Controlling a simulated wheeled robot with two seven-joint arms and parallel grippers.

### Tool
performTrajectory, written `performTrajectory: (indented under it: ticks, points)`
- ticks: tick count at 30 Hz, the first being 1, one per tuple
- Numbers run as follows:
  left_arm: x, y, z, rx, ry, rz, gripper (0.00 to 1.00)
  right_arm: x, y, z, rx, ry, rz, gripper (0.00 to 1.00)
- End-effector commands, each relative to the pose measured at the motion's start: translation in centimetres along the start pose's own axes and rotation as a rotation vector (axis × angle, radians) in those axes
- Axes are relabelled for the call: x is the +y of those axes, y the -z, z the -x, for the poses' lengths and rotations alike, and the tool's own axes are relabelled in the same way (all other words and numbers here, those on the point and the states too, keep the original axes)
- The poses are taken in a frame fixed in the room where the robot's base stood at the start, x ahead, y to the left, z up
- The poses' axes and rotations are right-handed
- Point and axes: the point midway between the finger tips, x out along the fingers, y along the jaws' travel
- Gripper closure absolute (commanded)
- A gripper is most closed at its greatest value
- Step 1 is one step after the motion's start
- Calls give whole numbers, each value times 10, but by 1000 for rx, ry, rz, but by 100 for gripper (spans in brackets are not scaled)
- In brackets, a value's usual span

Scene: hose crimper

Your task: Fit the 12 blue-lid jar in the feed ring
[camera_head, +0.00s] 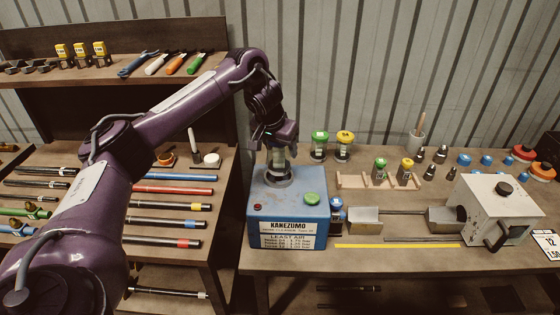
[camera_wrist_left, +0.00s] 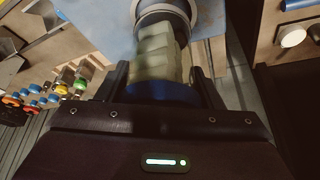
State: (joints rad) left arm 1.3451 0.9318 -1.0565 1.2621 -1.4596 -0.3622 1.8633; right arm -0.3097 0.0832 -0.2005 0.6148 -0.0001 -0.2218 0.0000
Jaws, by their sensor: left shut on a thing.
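My left gripper (camera_head: 277,148) is shut on an upright jar (camera_head: 279,158) with a pale, greenish body. In the left wrist view the gripper (camera_wrist_left: 165,90) has its fingers on either side of the jar's blue lid (camera_wrist_left: 160,93), and the jar body (camera_wrist_left: 160,52) points away towards the ring. The grey feed ring (camera_head: 278,178) is on top of the blue KANEZUMO machine (camera_head: 290,236). It also shows in the left wrist view (camera_wrist_left: 188,14). The jar's lower end is at the ring's opening; I cannot tell how deep it sits. The number on the jar is not readable. My right gripper is not in view.
A green button (camera_head: 311,198) is on the machine top, right of the ring. A small blue-topped jar (camera_head: 337,212) stands against its right side. Green-lid (camera_head: 320,146) and yellow-lid (camera_head: 344,147) jars stand behind. A grey crimper box (camera_head: 497,212) is at the right.

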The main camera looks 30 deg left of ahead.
Motion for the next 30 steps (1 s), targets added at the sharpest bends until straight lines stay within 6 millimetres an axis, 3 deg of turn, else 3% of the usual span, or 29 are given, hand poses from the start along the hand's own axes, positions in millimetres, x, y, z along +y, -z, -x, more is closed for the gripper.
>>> performTrajectory:
  ticks: [3, 6, 18, 19, 21, 24, 30]
  points:
    - [1, -10, -23, -4, -2, -1, 68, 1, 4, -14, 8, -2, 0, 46]
    - [0, -13, -30, -2, 0, 0, 68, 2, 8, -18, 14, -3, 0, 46]
    - [0, -14, -32, -2, 0, 0, 68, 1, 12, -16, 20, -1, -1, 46]
    - [0, -14, -33, -3, 1, -1, 38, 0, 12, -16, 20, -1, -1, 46]
    - [0, -14, -33, -2, 1, -1, 29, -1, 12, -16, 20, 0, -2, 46]
    - [0, -14, -33, -2, 1, -1, 18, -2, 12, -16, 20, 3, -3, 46]
    - [0, -14, -33, -3, 1, 0, 18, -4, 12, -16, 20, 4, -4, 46]
